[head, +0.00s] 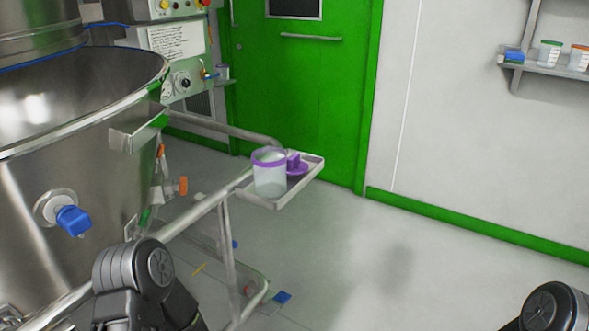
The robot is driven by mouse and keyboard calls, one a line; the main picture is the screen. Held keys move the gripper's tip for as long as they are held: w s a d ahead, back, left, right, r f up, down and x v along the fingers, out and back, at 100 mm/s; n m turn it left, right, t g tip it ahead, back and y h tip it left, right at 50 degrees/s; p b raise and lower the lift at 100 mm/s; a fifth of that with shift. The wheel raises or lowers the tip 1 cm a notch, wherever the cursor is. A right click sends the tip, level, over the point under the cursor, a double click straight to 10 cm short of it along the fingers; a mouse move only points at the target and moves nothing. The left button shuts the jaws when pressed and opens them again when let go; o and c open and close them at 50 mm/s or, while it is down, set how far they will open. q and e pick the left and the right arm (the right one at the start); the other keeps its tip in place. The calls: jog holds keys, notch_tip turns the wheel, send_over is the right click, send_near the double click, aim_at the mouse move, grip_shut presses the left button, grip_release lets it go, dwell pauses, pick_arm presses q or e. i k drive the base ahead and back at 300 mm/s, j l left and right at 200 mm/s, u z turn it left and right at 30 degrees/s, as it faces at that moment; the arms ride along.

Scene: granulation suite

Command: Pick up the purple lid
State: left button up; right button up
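The purple lid (297,167) lies on a small light-coloured tray (281,201) fixed to the metal frame, near the middle of the head view. A raised purple part stands up from it. A translucent container with a purple rim (269,176) stands on the same tray, just left of the lid, and hides part of it. No gripper shows in the head view. Only a dark part of my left arm at the lower left and of my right arm at the lower right can be seen, both well short of the tray.
A large steel vessel (75,100) with a blue-capped port (72,220) fills the left side. A metal rail (190,214) runs from it to the tray. A green door (300,100) is behind. A wall shelf (550,69) holds small containers. The floor right of the tray is clear.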

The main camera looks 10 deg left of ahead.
aim_at(296, 167)
jog(key=i+z, duration=0.25)
jog(key=z, duration=0.15)
jog(key=i+z, duration=0.35)
jog(key=k, duration=0.1)
